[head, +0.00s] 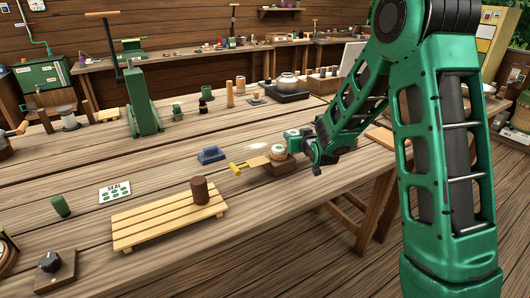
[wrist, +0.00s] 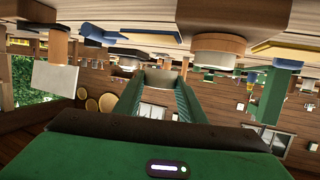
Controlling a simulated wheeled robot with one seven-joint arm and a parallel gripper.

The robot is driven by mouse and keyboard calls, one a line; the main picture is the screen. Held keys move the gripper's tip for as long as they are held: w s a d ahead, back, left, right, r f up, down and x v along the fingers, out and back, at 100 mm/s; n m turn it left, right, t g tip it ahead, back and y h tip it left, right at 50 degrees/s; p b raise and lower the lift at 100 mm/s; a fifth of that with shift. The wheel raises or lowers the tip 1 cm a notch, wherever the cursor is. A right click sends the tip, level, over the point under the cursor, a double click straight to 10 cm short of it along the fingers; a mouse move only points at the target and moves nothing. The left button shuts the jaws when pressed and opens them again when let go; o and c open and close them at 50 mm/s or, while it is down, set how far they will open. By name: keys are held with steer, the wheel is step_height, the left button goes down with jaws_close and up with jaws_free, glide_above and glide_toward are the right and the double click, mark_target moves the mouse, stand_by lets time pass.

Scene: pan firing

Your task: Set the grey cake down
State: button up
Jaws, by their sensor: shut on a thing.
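My gripper (wrist: 161,84) shows in the wrist view as two green fingers, shut on a small pale grey piece at their tips, which I take for the grey cake (wrist: 162,75). In the head view my gripper (head: 298,143) is at the table's right edge, above or beside a wooden block (head: 287,168). A pale, round, tan-sided thing (head: 278,153) shows by that block. I cannot make out the grey cake in the head view. Whether the cake touches anything below it cannot be told.
A slatted wooden rack (head: 140,228) bears a brown cylinder (head: 200,190). A blue block (head: 210,155), a yellow-ended tool (head: 238,168), a SEAL card (head: 115,191) and a green cylinder (head: 60,206) lie nearby. A green press (head: 143,105) stands behind. Bare boards lie between them.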

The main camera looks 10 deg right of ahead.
steer(key=shift+a, duration=0.25)
steer(key=s+a+r+n+y, duration=0.1)
steer(key=s+a+r+y, duration=0.1)
steer(key=s+a+r, duration=0.45)
steer(key=s+a+r+n+y, duration=0.1)
steer(key=s+a+r+n, duration=0.15)
steer(key=a, duration=0.65)
glide_above(281, 151)
steer(key=shift+m, duration=0.45)
step_height(281, 151, down, 6)
steer(key=shift+w+f, duration=0.1)
steer(key=shift+w, duration=0.05)
steer(key=shift+d+f+y, duration=0.1)
steer(key=shift+f+y, duration=0.2)
steer(key=shift+f, duration=1.65)
steer(key=o, duration=1)
steer(key=shift+o, duration=0.2)
